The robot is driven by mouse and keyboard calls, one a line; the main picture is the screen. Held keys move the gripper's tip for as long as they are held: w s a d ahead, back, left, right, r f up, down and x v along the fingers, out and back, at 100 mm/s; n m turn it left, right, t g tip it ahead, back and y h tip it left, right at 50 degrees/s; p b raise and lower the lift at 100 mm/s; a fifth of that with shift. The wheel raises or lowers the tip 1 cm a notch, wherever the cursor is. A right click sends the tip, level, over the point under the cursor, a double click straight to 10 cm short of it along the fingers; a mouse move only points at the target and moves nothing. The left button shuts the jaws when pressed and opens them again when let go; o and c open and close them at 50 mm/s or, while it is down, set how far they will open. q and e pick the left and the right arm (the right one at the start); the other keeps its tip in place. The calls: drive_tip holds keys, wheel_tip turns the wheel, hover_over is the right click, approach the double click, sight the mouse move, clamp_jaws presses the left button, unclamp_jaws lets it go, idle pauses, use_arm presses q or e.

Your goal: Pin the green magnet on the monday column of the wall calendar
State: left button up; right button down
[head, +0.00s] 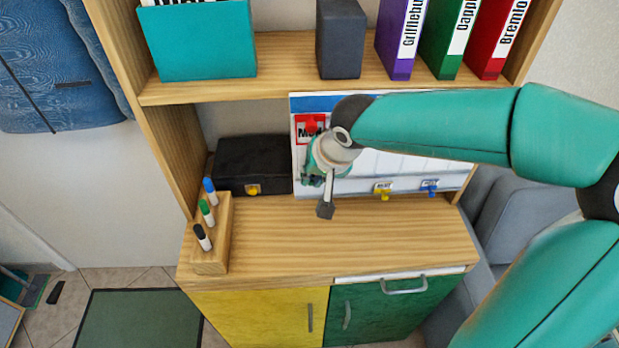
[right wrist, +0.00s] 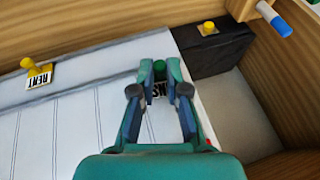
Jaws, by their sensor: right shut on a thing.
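The wall calendar (head: 400,165) is a white board with a blue top band, standing at the back of the cabinet top. A red-framed column header reading "Mo..." (head: 303,132) shows at its left end. My right gripper (head: 314,180) is in front of the calendar's lower left part. In the right wrist view its fingers (right wrist: 159,82) are shut on the green magnet (right wrist: 159,68). A small lettered card (right wrist: 160,90) shows between the fingers, partly hidden. I cannot tell whether the magnet touches the board. My left gripper is not in view.
A red magnet (head: 312,125) is at the header. A yellow magnet (head: 385,194) and a blue magnet (head: 431,190) hold cards at the lower edge. A black case (head: 250,163) stands left of the calendar. A marker holder (head: 212,258) stands front left. The counter's middle is clear.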

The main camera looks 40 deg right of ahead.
drive_tip(key=shift+w, duration=0.15)
drive_tip(key=c, duration=1.1)
unclamp_jaws()
drive_tip(key=shift+r, duration=0.1)
drive_tip(key=v, duration=1.1)
drive_tip(key=shift+s+r, duration=0.3)
